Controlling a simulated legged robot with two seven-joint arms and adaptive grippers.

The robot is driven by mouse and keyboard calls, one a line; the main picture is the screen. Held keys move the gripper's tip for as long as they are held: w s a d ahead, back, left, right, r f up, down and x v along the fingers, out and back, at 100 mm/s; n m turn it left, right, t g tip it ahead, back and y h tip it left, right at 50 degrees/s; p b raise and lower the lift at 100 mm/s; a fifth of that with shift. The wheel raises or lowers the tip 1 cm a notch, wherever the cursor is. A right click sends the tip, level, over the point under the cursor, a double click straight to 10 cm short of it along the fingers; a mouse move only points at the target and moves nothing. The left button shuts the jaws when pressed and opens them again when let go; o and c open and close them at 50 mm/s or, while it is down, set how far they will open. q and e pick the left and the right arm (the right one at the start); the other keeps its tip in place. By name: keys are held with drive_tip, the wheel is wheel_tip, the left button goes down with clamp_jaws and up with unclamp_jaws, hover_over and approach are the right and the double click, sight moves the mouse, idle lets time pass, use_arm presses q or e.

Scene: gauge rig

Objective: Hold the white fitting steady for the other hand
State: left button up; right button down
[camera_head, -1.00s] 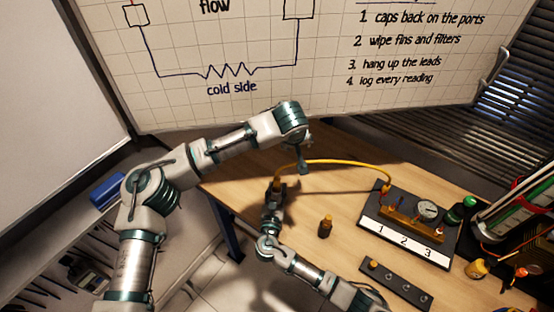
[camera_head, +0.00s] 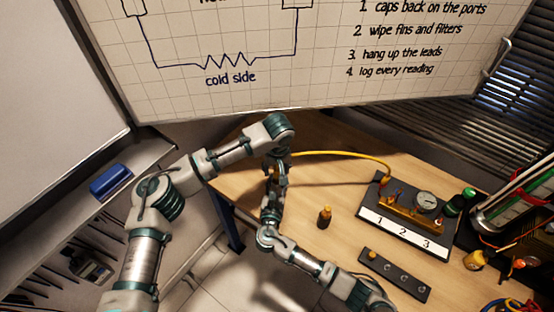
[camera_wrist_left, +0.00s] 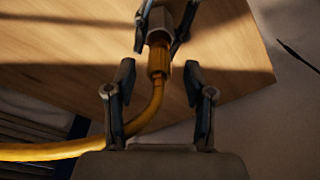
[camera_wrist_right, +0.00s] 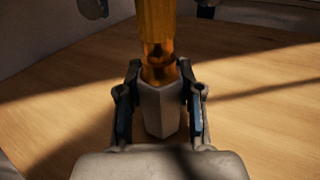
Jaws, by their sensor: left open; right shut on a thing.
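The white fitting (camera_wrist_right: 162,108) is a pale faceted piece, upright between the fingers of my right gripper (camera_wrist_right: 161,92), which is shut on it. A yellow hose (camera_wrist_left: 150,105) ends in a ribbed end (camera_wrist_left: 158,60) at the fitting, which also shows in the left wrist view (camera_wrist_left: 160,22). My left gripper (camera_wrist_left: 158,78) is open, its fingers apart on either side of the hose in that view, not touching its end. In the head view, my left gripper (camera_head: 277,157) is just above my right gripper (camera_head: 273,182); the fitting is hard to make out there.
The hose runs right to a black board (camera_head: 385,220) numbered 1 to 3 with a gauge (camera_head: 427,200). A small dark bottle with an orange top (camera_head: 325,217) and a black strip (camera_head: 400,280) are on the wooden table (camera_head: 330,150). A whiteboard (camera_head: 300,90) stands behind.

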use_arm(q)
drive_tip(key=shift+w+f, duration=0.2)
drive_tip(key=shift+f, duration=0.75)
drive_tip(key=shift+c, duration=0.2)
clamp_jaws()
